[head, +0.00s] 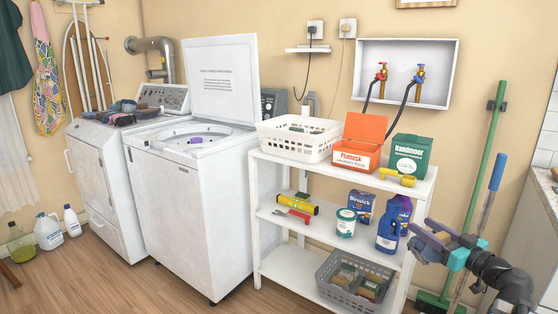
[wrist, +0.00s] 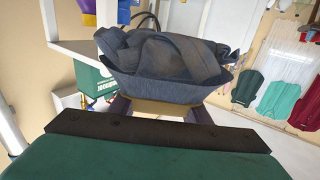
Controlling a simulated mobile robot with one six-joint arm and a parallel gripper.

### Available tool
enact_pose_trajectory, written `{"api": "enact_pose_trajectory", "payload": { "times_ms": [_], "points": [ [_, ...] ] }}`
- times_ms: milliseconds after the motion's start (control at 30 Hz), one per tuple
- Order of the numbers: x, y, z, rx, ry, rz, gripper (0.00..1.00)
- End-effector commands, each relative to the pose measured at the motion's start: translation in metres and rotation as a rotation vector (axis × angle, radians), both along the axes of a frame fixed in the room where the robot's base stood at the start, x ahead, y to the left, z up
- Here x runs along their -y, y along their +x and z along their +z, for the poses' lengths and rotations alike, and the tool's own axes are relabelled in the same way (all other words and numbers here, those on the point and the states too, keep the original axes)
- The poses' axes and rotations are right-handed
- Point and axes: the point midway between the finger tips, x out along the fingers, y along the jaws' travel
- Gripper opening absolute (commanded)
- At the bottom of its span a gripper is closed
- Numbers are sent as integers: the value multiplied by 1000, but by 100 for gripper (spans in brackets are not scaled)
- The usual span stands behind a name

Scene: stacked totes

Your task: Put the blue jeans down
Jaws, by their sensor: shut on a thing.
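The blue jeans (wrist: 165,60) show large in the wrist view as a dark blue, folded, rumpled bundle. My gripper (wrist: 160,110) is shut on the jeans, with its purple fingers partly hidden behind the cloth. In the head view my gripper (head: 424,240) is at the lower right, in front of the right end of the white shelf unit (head: 285,217).
The shelf's top holds a white basket (head: 296,147), an orange box (head: 360,143) and a green box (head: 411,154). A washer (head: 185,225) has its lid up. A dryer (head: 95,165) carries piled clothes (head: 118,112). A green broom (head: 490,145) stands at right. Front floor is clear.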

Motion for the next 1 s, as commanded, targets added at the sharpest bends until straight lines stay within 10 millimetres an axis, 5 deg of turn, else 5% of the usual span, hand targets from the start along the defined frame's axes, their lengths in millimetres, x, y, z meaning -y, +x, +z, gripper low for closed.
{"api": "enact_pose_trajectory", "payload": {
  "times_ms": [500, 733, 1000],
  "points": [
    [-160, 9, -68, 1, 3, 455, 0],
    [-195, 3, -80, 2, 1, 551, 0],
    [-200, 2, -82, 2, 0, 564, 0]
  ]
}}
